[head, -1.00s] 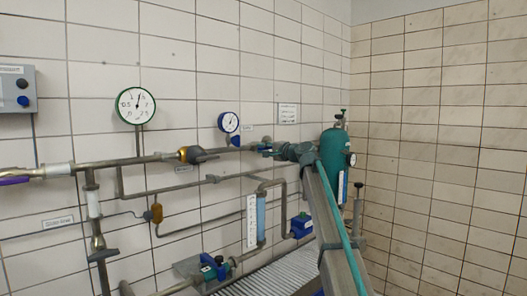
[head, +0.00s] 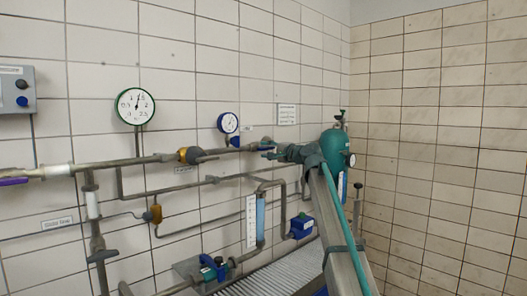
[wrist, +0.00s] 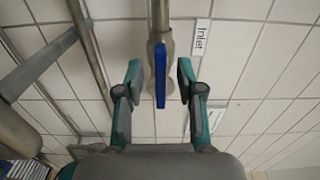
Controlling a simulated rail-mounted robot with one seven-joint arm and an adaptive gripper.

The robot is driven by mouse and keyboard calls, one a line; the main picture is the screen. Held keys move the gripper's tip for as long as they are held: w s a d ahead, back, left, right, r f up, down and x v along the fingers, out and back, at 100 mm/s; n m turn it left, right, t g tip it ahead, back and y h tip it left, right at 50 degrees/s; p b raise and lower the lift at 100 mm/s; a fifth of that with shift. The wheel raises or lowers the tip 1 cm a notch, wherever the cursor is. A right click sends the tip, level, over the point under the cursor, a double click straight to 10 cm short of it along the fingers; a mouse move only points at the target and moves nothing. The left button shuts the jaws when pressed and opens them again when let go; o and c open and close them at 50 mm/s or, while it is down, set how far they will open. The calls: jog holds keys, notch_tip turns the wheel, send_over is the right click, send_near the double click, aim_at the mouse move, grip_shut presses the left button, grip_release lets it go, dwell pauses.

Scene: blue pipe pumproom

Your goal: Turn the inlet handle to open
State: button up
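The inlet handle (wrist: 160,76) is a flat blue lever on a grey valve and pipe. The wrist view shows it edge-on, running along the line of the pipe, beside a white label (wrist: 200,38) that reads "Inlet". My gripper (wrist: 159,78) is open, with one teal finger on each side of the handle and a visible gap on both sides. I cannot tell how deep the handle sits between the fingers. In the head view my gripper (head: 268,152) is at the right end of the upper pipe, and its fingers partly hide the valve there.
A blue gauge (head: 228,123) is on the wall left of my gripper, and a green cylinder (head: 334,150) stands to the right. Pipes (head: 125,162) run along the wall to the left.

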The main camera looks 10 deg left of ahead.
jog(key=v, duration=0.9)
jog(key=shift+s+d, duration=0.15)
jog(key=shift+s, duration=0.05)
